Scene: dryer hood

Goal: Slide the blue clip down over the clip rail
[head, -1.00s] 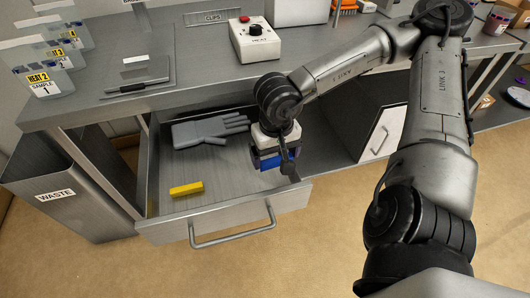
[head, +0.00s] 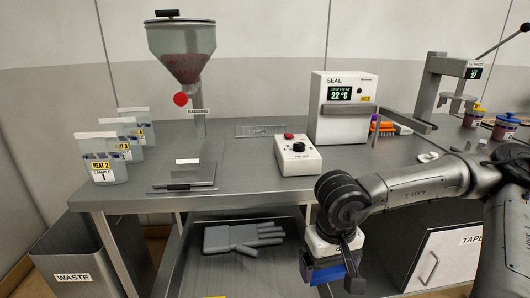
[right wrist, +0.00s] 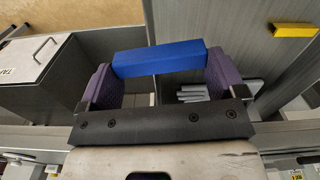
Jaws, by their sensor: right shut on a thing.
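The blue clip (head: 328,274) is a blue bar held in my right gripper (head: 332,266), above the open drawer. In the right wrist view the blue clip (right wrist: 158,58) spans the gap between the purple fingers of my right gripper (right wrist: 160,75), which is shut on it. The low grey strip with small lettering (head: 260,130), which looks like the clip rail, stands on the bench left of the sealing machine, well apart from the clip. My left gripper is not in view.
The open drawer holds a grey glove (head: 243,238) and a yellow bar (right wrist: 294,30). The white heat control box (head: 298,155) stands in front of the strip. The SEAL machine (head: 343,110) is to its right. A hopper (head: 181,50) and sample bags (head: 101,158) are at left.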

